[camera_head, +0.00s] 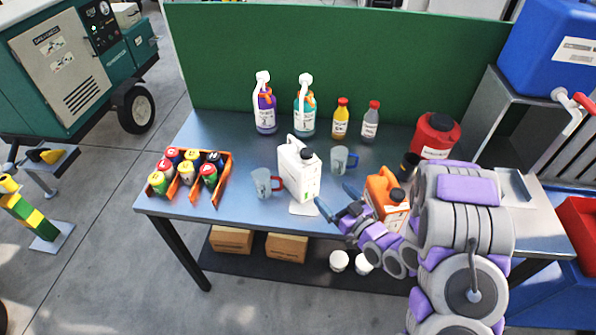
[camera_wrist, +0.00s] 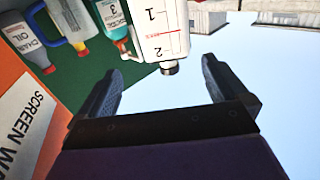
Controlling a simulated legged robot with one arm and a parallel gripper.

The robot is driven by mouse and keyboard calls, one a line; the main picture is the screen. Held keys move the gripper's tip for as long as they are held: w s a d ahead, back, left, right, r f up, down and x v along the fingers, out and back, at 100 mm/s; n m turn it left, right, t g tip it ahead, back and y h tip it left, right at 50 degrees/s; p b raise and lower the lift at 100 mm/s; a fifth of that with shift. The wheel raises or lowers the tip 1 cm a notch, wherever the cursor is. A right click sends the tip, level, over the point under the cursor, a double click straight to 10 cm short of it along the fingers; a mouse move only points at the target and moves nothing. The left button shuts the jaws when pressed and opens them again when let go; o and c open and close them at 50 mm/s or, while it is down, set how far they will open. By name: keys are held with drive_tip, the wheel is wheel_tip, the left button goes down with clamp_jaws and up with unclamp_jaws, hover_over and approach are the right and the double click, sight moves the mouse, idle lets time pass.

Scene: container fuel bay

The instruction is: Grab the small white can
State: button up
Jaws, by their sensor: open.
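A white can (camera_head: 299,172) with a handle and a dark cap stands upright on the blue-grey table. In the wrist view the white can (camera_wrist: 160,28) appears upside down, with red marks and the numbers 1 and 2 on its side. My gripper (camera_head: 336,200) is open and empty, just right of the can's lower part. In the wrist view my gripper (camera_wrist: 162,75) has its fingers spread, with the can ahead between them. No contact shows. Two small white round containers (camera_head: 339,261) sit on the lower shelf.
An orange can (camera_head: 385,193) stands close beside my gripper. Spray bottles (camera_head: 265,112) stand behind, by the green panel (camera_head: 330,55). An orange tray (camera_head: 184,199) of small cans is at left.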

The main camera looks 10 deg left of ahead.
sight(313, 175)
drive_tip(key=x, duration=0.6)
drive_tip(key=s+a+b+x, duration=0.1)
drive_tip(key=x, duration=0.3)
drive_tip(key=shift+w+a+f, duration=0.1)
drive_tip(key=shift+w+a, duration=0.1)
drive_tip(key=shift+w+d, duration=0.25)
drive_tip(key=shift+d, duration=0.1)
drive_tip(key=shift+w, duration=0.25)
drive_tip(key=x, duration=0.3)
drive_tip(key=b+x, duration=0.1)
drive_tip(key=x, duration=0.1)
drive_tip(key=shift+s+a+f, duration=0.2)
drive_tip(key=shift+a+f, duration=0.2)
drive_tip(key=shift+a, duration=0.05)
drive_tip(key=shift+d, duration=0.25)
drive_tip(key=shift+c, duration=0.2)
drive_tip(key=shift+d+r, duration=0.1)
drive_tip(key=shift+d, duration=0.2)
drive_tip(key=shift+c, duration=1.4)
drive_tip(key=shift+a, duration=0.3)
drive_tip(key=c, duration=0.8)
drive_tip(key=shift+d, duration=0.1)
drive_tip(key=shift+c, duration=1.3)
